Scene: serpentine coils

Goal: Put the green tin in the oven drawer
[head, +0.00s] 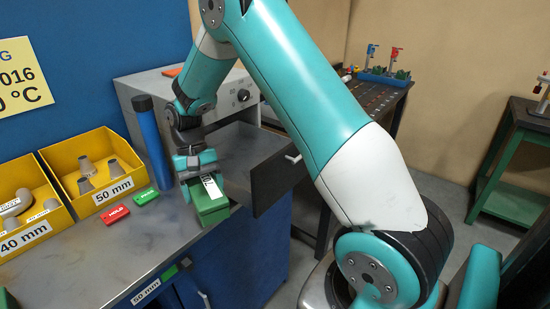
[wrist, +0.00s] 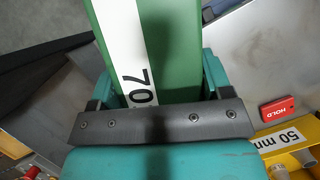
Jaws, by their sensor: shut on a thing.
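The green tin (head: 210,207) is a block-like can with a white label. My gripper (head: 200,176) points down and is shut on it. In the wrist view the tin (wrist: 180,55) sits between the two fingers (wrist: 160,88), and its label reads 70. The tin is upright or nearly so, by the right edge of the metal counter; I cannot tell whether it touches the counter. The oven drawer (head: 277,181) is pulled out, with a dark front panel, just right of and behind the tin. My arm hides part of the oven (head: 240,94).
Yellow bins marked 50 mm (head: 103,197) and 40 mm (head: 30,237) stand on the counter's left. A red HOLD block (head: 115,214), a green block (head: 146,195) and a blue cylinder (head: 152,140) stand between them and the tin. A dark table (head: 375,98) is behind.

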